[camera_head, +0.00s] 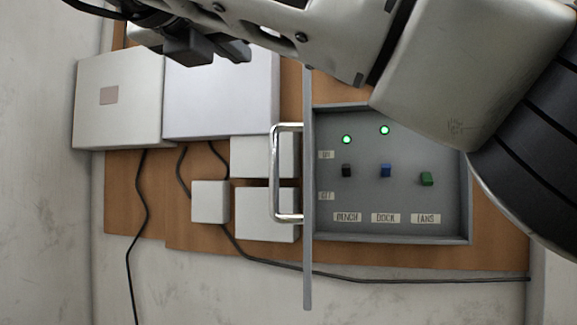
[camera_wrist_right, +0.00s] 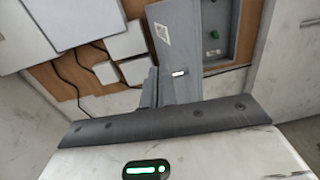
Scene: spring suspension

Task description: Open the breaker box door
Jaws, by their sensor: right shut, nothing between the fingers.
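The grey breaker box (camera_head: 390,228) is mounted on the wooden board, its inside exposed. Its door (camera_head: 308,270) stands swung out, seen nearly edge-on at the box's left side. A shiny U-shaped handle (camera_head: 273,172) sticks out to the left from the door. In the right wrist view the door (camera_wrist_right: 178,40) shows its flat face with a label, and the open box (camera_wrist_right: 235,45) is to its right. My right gripper (camera_head: 205,48) is shut and empty, up and left of the handle, apart from it in the picture. My left gripper is not in view.
Inside the box are black, blue and green switches (camera_head: 386,170) and two lit green lamps. White boxes (camera_head: 220,100) fill the board (camera_head: 140,200) left of the door, with dark cables hanging below. My right arm covers the upper right.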

